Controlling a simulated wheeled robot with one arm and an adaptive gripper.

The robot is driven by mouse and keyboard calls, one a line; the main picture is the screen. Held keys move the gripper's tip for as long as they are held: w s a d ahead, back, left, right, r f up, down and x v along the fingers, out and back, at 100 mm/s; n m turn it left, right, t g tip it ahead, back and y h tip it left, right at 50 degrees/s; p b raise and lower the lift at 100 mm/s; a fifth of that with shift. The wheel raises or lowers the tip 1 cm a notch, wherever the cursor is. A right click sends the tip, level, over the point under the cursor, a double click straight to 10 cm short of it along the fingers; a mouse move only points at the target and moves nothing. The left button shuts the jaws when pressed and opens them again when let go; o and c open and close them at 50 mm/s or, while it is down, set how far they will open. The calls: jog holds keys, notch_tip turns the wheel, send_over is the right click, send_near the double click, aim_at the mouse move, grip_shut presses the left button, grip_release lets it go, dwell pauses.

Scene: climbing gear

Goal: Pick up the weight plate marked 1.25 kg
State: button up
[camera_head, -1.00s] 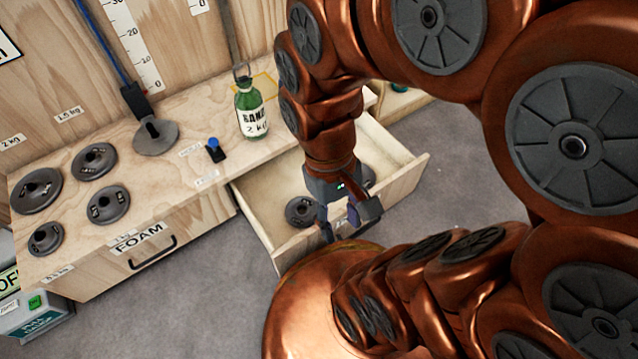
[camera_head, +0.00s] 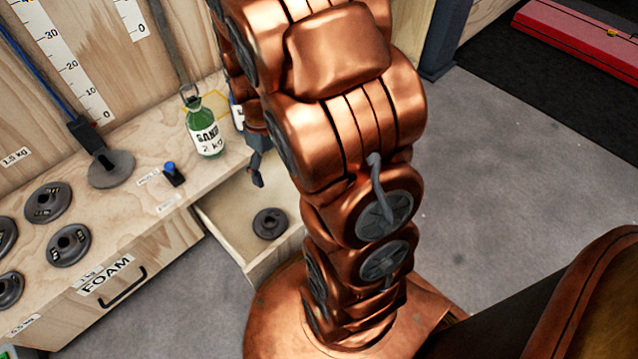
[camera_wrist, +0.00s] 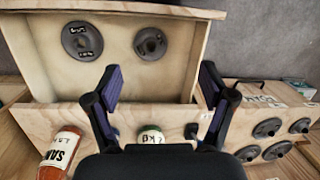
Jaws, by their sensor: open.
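Two dark grey weight plates lie in the open drawer (camera_head: 273,257). In the wrist view the left plate (camera_wrist: 82,40) shows a small label, too blurred to read, and the right plate (camera_wrist: 150,43) shows none that I can read. One plate (camera_head: 270,223) shows in the head view; my arm hides the other. I cannot tell which is marked 1.25 kg. My gripper (camera_wrist: 160,78) is open and empty, its fingers apart from the plates. In the head view it is mostly hidden behind my arm, with one finger (camera_head: 257,170) showing over the drawer's back edge.
The closed FOAM drawer (camera_head: 125,285) is beside the open one. Grey floor is clear at right.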

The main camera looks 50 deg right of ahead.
jog(key=w+d+f+n, duration=0.1)
jog(key=w+d+f, duration=0.1)
jog(key=d+f, duration=0.5)
jog(key=w+d+f+t, duration=0.1)
jog(key=w+d+f, duration=0.1)
jog(key=d+f, duration=0.5)
jog(key=w+d+f+n+h, duration=0.1)
jog(key=w+d+f, duration=0.1)
jog(key=d+f, duration=0.6)
notch_tip(320, 180, down, 5)
jog(key=shift+d+n+t+b, duration=0.1)
jog(key=shift+n+t+b, duration=0.2)
jog(key=shift+t, duration=0.1)
jog(key=f, duration=0.1)
jog(key=f+b, duration=0.2)
jog(key=f, duration=0.1)
jog(key=shift+a, duration=0.35)
jog(key=shift+f+b, duration=0.35)
jog(key=shift+f, duration=0.35)
jog(key=shift+c, duration=0.4)
grip_shut()
